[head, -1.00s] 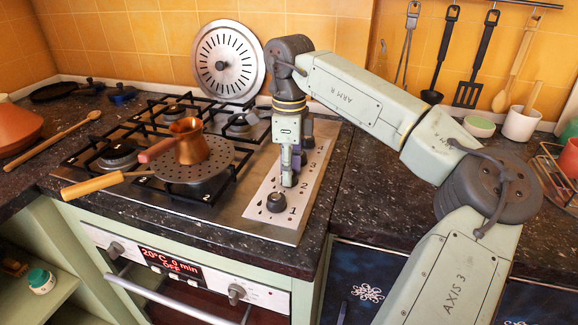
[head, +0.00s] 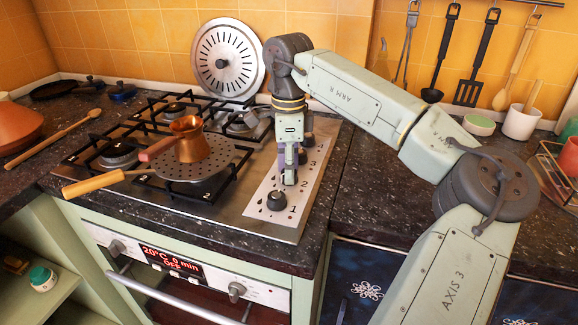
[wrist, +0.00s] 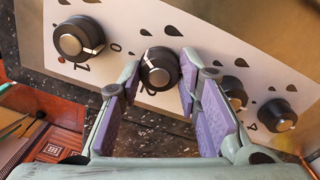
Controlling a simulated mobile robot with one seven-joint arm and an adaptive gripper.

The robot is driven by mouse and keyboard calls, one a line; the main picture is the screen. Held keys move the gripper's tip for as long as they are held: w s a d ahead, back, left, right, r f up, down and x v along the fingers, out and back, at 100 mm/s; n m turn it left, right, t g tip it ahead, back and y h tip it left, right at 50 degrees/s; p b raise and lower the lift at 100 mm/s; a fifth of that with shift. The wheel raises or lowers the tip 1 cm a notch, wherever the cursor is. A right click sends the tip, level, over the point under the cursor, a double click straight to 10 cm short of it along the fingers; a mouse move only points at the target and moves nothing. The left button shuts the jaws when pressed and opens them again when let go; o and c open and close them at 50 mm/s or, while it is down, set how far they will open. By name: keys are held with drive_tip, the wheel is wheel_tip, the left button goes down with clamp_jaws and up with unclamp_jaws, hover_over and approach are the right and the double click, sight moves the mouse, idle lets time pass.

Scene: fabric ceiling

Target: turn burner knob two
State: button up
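Burner knob two (wrist: 158,70) is a round black knob with a pale mark on its face, on the steel control panel (head: 262,212). In the wrist view it sits between the fingertips of my gripper (wrist: 160,73). The purple-padded fingers are close at its left and right sides; I cannot tell whether both touch it. In the head view my gripper (head: 289,180) points down at the panel beside the printed 2 and hides most of this knob.
Knob one (wrist: 78,39) is to the left in the wrist view and also shows in the head view (head: 277,201). Knobs three (wrist: 233,92) and four (wrist: 277,115) are to the right, close to the right finger.

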drive_tip(key=o, duration=0.4)
wheel_tip(320, 180, up, 12)
drive_tip(key=shift+w, duration=0.2)
idle(0.5)
